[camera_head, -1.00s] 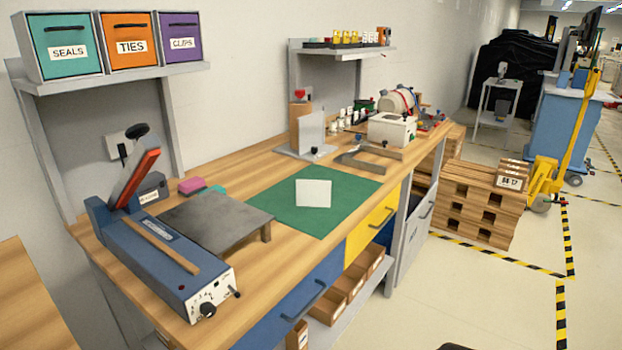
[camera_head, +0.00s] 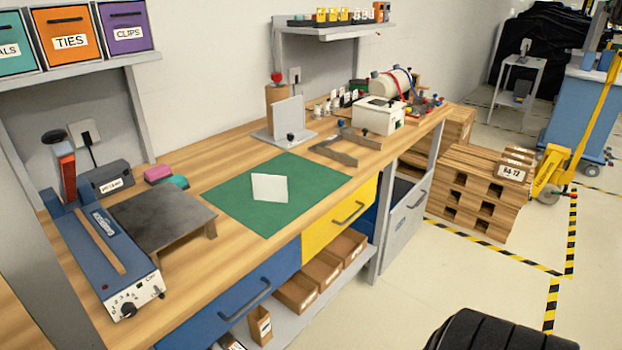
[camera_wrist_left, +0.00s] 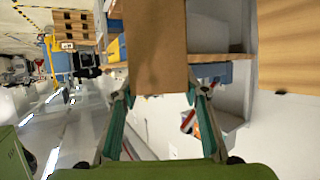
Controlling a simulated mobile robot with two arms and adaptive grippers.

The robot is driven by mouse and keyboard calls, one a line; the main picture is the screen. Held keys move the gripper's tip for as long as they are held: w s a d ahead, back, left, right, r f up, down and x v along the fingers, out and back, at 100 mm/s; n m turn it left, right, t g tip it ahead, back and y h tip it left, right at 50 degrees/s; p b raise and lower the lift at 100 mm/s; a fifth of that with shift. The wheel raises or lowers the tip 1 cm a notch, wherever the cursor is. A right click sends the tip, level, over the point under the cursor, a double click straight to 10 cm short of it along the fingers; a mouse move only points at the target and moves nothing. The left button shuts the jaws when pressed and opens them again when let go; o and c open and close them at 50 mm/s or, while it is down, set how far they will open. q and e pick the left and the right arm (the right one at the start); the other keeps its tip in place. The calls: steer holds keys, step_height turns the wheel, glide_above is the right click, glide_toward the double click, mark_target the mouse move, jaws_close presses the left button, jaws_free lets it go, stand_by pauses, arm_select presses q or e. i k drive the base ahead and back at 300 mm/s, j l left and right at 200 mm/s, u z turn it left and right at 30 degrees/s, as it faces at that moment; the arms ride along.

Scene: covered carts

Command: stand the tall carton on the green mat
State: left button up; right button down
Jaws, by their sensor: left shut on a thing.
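The green mat (camera_head: 225,193) lies on the wooden workbench in the head view. A white card-like piece (camera_head: 269,188) is on the middle of the mat, slightly turned. In the left wrist view my left gripper (camera_wrist_left: 160,92) is shut on a brown carton (camera_wrist_left: 155,40), with a teal finger on either side of it. The carton's far end runs out of the picture at the top. Neither the held carton nor my left gripper shows in the head view. My right gripper is in neither view.
A dark plate on feet (camera_head: 160,215) and a blue sealing machine (camera_head: 105,255) stand left of the mat. A grey bracket (camera_head: 290,120) and a flat metal frame (camera_head: 333,154) stand behind it. Drawers (camera_head: 340,215) are below the front edge. Striped tape marks the floor.

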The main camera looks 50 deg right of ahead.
mark_target(308, 175)
steer(key=l, duration=0.8)
steer(key=k+l, duration=0.15)
steer(key=l, duration=0.65)
steer(key=l+u, duration=0.1)
steer(key=l, duration=0.75)
steer(key=k, duration=0.05)
